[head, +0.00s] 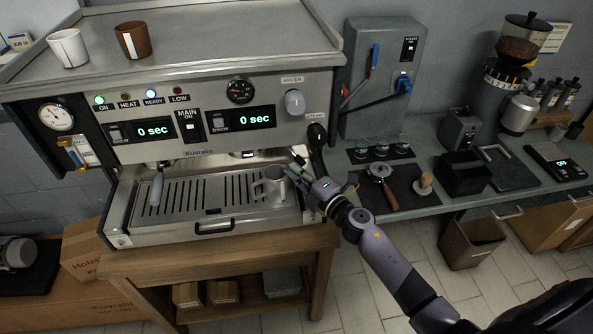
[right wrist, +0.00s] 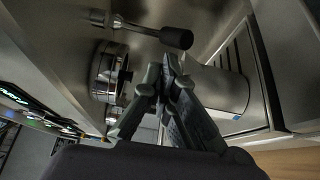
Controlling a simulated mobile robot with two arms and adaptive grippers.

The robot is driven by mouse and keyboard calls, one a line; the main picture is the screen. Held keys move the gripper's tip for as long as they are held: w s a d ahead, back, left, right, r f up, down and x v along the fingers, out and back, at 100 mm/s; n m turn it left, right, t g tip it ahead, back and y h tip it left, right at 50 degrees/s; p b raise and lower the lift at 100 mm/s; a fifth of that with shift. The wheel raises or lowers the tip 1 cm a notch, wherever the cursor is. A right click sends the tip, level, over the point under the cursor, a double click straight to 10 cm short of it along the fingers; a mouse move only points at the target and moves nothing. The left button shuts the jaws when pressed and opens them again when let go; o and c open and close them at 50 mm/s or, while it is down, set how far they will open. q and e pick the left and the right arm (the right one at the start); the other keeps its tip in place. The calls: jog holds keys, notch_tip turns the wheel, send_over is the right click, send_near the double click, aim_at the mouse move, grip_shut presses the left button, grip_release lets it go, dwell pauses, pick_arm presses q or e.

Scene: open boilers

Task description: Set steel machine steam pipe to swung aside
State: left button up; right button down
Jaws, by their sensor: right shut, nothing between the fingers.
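The steel espresso machine (head: 200,110) stands on a wooden stand. A thin metal piece that looks like its steam pipe (head: 298,156) shows at the right end, below the black lever (head: 317,143). My right gripper (head: 297,174) is at that end, just right of a metal pitcher (head: 273,188) on the drip tray. Its fingers partly hide the pipe area, so I cannot tell whether they touch the pipe. In the right wrist view the fingertips (right wrist: 167,75) are together and empty, with the pitcher (right wrist: 222,90) behind them. My left gripper is not in view.
Two cups (head: 133,40) stand on top. A grey wall box (head: 385,80) and a counter with a portafilter (head: 380,172) and a tamper (head: 424,183) lie to the right.

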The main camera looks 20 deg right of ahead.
jog(key=shift+w+d+n+g+y+b, duration=0.2)
jog(key=shift+d+n+g+y+b, duration=0.1)
jog(key=shift+d+n+y+b, duration=0.75)
jog(key=shift+m+p, duration=0.3)
jog(key=shift+m, duration=0.05)
jog(key=shift+s+f, duration=0.1)
